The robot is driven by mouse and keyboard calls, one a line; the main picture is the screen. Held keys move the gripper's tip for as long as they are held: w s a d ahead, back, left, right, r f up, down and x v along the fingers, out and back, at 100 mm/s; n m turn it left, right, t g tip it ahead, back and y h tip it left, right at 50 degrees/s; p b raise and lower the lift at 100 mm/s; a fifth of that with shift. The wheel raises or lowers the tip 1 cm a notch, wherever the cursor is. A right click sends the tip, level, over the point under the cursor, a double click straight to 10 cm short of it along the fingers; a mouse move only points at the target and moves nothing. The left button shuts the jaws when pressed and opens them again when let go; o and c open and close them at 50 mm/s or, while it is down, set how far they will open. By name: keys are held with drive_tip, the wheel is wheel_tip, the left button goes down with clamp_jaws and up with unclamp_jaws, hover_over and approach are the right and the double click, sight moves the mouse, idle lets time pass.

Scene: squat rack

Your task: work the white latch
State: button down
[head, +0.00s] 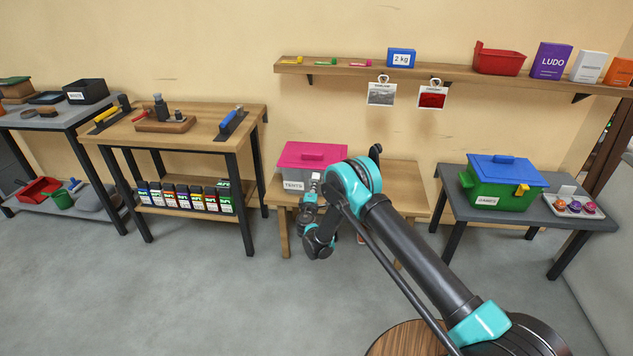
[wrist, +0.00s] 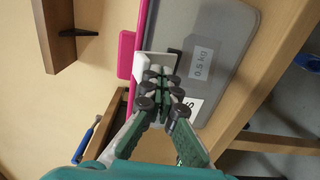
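The white latch (wrist: 156,63) is on the front of a grey box (wrist: 226,50) with a pink lid (wrist: 127,55), and part of it is hidden behind my fingertips. In the head view the grey box (head: 296,173) stands on a low wooden table with its pink lid (head: 311,155) down, and its label seems to read TENTS. My gripper (wrist: 162,77) is right at the latch, its fingers close together. I cannot tell whether they grip it or only lie against it. In the head view my gripper (head: 313,184) is in front of the box, partly covered by my arm.
The low wooden table (head: 405,176) has bare room right of the box. A green box with a blue lid (head: 503,180) and a yellow latch stands on the grey table at right. A wooden shelf (head: 450,71) runs above. A workbench (head: 190,135) stands at left.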

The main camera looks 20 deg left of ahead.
drive_tip(key=shift+w+r, duration=0.1)
drive_tip(key=shift+r, duration=0.05)
idle(0.3)
drive_tip(key=shift+w+a+r, duration=0.1)
drive_tip(key=shift+w+r, duration=0.2)
drive_tip(key=shift+r, duration=0.2)
drive_tip(key=shift+f, duration=0.5)
drive_tip(key=v, duration=0.7)
idle(0.5)
